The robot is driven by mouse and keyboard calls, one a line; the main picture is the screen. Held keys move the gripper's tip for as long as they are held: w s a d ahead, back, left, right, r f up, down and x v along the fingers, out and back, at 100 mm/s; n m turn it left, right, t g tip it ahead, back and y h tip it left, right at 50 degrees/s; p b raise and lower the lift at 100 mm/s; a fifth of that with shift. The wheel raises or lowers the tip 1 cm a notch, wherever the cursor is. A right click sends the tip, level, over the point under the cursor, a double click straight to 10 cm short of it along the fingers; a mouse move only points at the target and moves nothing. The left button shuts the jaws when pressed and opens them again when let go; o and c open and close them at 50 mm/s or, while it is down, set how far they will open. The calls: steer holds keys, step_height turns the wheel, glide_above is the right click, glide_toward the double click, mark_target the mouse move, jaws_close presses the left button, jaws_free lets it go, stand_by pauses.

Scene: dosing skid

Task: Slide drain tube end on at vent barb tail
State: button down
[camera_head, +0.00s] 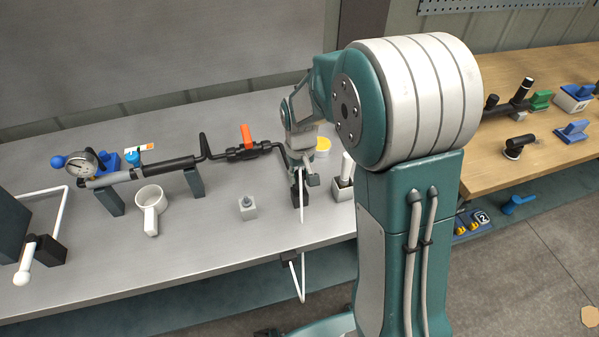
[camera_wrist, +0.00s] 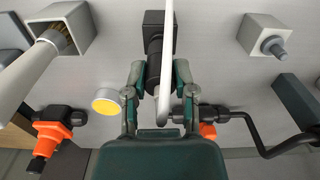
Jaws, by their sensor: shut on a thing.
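My gripper (camera_head: 300,176) is low over the bench near its front edge; in the wrist view its two fingers (camera_wrist: 159,88) are closed on the drain tube. The white tube (camera_wrist: 167,40) runs between the fingers, by a black cylinder and block (camera_wrist: 156,32); which of these the pads touch is hard to tell. In the head view the white tube (camera_head: 301,210) hangs in front of the black piece towards the bench edge. A pale block with a grey stepped barb (camera_head: 247,207), perhaps the vent barb, stands apart to the left; it also shows in the wrist view (camera_wrist: 272,42).
A pipe run with a gauge (camera_head: 91,167) and an orange-handled valve (camera_head: 246,140) lies behind. A yellow-topped cap (camera_head: 322,147) and a white-handled tool in a holder (camera_head: 344,180) are close on the right. Bench between cup and barb block is clear.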

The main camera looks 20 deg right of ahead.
mark_target(300, 170)
steer(key=shift+f, duration=0.5)
steer(key=shift+c, duration=1.8)
jaws_free()
step_height(300, 170, up, 12)
steer(key=shift+f, duration=0.1)
steer(key=s+r+t, duration=0.2)
steer(key=s+r, duration=0.2)
steer(key=s, duration=0.6)
steer(key=s+r+t, duration=0.3)
steer(key=s, duration=0.7)
steer(key=shift+s+r+m+t, duration=0.3)
steer(key=shift+s+r, duration=0.05)
steer(key=shift+r, duration=0.05)
